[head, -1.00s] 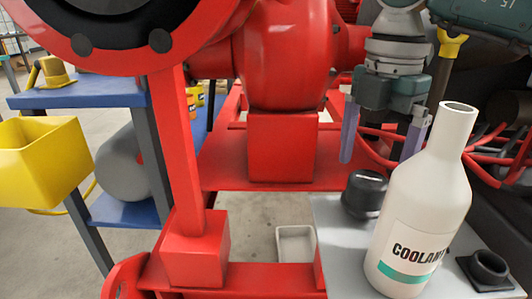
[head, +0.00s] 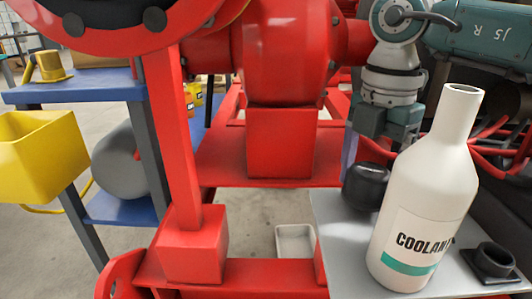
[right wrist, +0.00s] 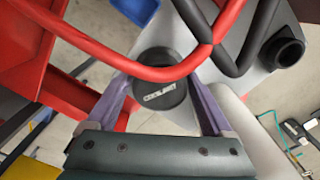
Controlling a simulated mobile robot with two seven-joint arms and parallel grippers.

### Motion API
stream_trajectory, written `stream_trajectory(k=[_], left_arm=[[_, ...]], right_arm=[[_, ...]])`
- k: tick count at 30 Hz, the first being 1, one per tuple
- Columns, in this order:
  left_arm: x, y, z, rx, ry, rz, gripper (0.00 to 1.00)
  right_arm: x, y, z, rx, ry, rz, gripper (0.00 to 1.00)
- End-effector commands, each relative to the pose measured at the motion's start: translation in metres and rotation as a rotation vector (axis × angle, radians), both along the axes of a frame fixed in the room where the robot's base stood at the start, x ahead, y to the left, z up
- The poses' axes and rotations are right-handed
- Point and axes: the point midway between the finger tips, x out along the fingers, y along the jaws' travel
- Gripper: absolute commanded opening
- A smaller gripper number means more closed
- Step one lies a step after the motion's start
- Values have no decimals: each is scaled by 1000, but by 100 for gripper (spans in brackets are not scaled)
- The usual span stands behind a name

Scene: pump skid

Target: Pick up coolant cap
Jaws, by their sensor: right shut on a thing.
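The coolant cap (head: 365,187) is a black round cap at the left edge of the grey plate (head: 335,235), left of the white coolant bottle (head: 425,205). In the right wrist view the cap (right wrist: 160,92) sits between the two purple fingers. My right gripper (head: 368,165) comes down from above and is shut on the cap. One finger shows behind the cap in the head view; the other is hidden behind the bottle. The bottle stands upright and open-necked. My left gripper is not in view.
A black socket (head: 492,262) lies on the plate right of the bottle. Red and black hoses (right wrist: 140,70) cross close to my right gripper. A red pump (head: 285,60) and its frame stand to the left. A white tray (head: 295,242) lies lower down.

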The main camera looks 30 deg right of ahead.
Motion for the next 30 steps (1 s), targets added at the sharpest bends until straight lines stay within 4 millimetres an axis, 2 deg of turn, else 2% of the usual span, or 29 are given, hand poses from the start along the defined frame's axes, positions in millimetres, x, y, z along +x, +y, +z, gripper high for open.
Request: stream_trajectory(k=[1, 9, 16, 20, 23, 26, 30], left_arm=[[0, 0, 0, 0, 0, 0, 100], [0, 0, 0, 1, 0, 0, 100], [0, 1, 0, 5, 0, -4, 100], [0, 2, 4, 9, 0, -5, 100], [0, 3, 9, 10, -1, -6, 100], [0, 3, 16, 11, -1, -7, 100], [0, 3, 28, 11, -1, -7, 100]], right_arm=[[0, 0, 0, 0, -1, 0, 46], [0, 0, 1, 0, -1, 0, 18], [0, 0, 2, 0, -1, 0, 18], [1, 0, 10, 0, -2, 0, 18], [1, 0, 23, 0, -3, -1, 18], [1, 0, 45, 0, -5, 1, 18], [2, 0, 87, 0, -7, 0, 18]])
